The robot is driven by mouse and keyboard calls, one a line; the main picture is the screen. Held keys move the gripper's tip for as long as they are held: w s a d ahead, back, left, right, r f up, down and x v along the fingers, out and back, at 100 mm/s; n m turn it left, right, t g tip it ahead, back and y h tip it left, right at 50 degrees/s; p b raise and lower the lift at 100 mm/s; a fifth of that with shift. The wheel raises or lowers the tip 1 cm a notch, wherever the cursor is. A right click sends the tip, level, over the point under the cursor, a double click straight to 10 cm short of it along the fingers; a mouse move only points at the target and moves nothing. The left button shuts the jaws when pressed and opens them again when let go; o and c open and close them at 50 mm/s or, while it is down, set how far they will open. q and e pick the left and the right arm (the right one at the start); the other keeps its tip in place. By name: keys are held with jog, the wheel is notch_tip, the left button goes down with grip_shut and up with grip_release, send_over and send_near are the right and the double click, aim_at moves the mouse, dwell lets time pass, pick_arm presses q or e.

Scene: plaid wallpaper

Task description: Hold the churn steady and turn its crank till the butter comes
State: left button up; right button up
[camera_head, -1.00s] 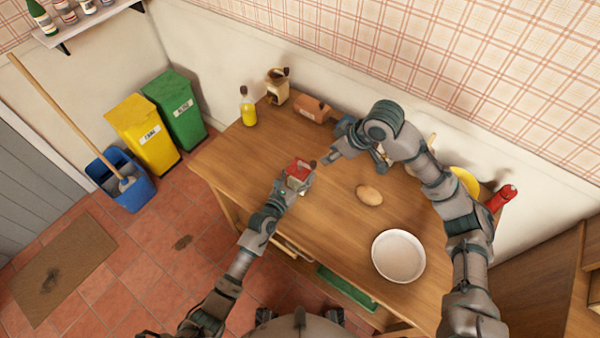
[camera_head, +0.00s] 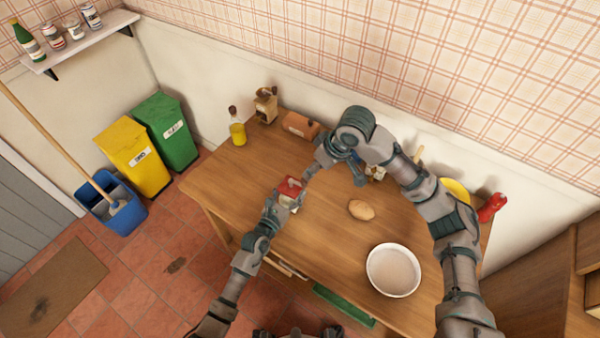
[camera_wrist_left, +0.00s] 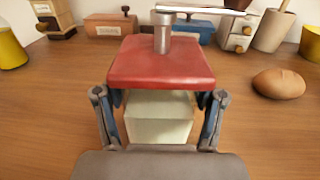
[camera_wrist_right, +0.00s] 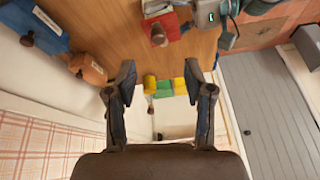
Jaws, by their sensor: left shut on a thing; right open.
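The churn is a pale glass jar (camera_wrist_left: 158,118) under a red lid (camera_wrist_left: 160,62), with a metal crank (camera_wrist_left: 205,10) on top reaching right. It stands upright on the table. In the head view its lid (camera_head: 291,186) is near the table's front edge. My left gripper (camera_head: 284,204) is shut on the jar, a finger on each side below the lid. My right gripper (camera_head: 312,172) is close beside the churn, up and right of it in the head view. In the right wrist view it is open and empty (camera_wrist_right: 160,82). The crank's brown knob (camera_wrist_right: 158,36) shows above the fingertips there, apart from them.
A brown potato-like thing (camera_head: 361,210) and a white bowl (camera_head: 394,270) are right of the churn. An oil bottle (camera_head: 238,131), a grinder (camera_head: 265,104) and an orange box (camera_head: 300,125) line the back. The table (camera_head: 225,185) left of the churn is clear.

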aim_at(304, 180)
jog(key=w+a+f+m+h, duration=0.1)
jog(key=f+m, duration=0.1)
jog(key=f, duration=0.1)
jog(key=a+f+m+h, duration=0.1)
jog(key=f+m, duration=0.1)
jog(key=f, duration=0.1)
jog(key=w+a+f+m+g+h, duration=0.1)
jog(key=f+m, duration=0.1)
jog(key=f, duration=0.1)
jog(key=shift+w+f, duration=0.25)
jog(key=shift+w, duration=0.05)
jog(key=shift+a, duration=0.1)
grip_shut()
